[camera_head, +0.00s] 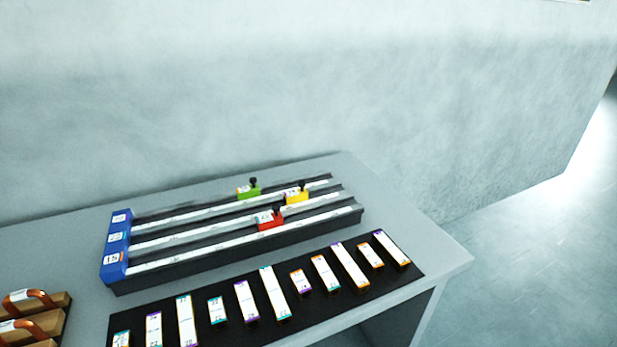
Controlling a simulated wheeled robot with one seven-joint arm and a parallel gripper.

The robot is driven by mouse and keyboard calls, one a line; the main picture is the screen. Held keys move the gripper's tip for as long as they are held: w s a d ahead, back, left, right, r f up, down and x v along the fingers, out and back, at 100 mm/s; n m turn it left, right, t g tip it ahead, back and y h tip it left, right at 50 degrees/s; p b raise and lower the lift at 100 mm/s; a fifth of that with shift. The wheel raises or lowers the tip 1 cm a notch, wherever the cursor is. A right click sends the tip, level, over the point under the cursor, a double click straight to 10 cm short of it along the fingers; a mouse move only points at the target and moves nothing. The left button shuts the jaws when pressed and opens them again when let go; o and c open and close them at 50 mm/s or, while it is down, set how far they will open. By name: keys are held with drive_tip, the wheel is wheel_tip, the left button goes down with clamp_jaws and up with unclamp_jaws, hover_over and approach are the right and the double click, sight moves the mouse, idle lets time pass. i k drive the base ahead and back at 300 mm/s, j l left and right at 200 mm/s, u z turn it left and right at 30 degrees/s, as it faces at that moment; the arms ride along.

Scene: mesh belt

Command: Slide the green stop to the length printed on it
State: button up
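The green stop (249,192) has a black knob on top and a pale label on its left part. It sits on the farthest of three parallel rails (185,214), right of the rail's middle. The label's number is too small to read. A blue end block (117,240) with several white number labels closes the left end of the rails. My gripper is not in view.
A yellow stop (297,197) sits on the middle rail and a red stop (270,222) on the nearest rail. A black mat (399,285) with several labelled white bars lies in front. Wooden blocks with copper-coloured handles (28,296) stand at the lower left. The grey table (445,258) is bare at right.

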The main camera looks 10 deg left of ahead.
sight(246, 192)
drive_tip(key=i+j+u, duration=0.3)
drive_tip(key=j, duration=0.15)
drive_tip(key=i+j+u, duration=0.35)
drive_tip(key=k+j, duration=0.15)
drive_tip(key=k, duration=0.35)
drive_tip(key=k+j+z, duration=0.1)
drive_tip(key=k, duration=0.4)
drive_tip(key=i, duration=0.4)
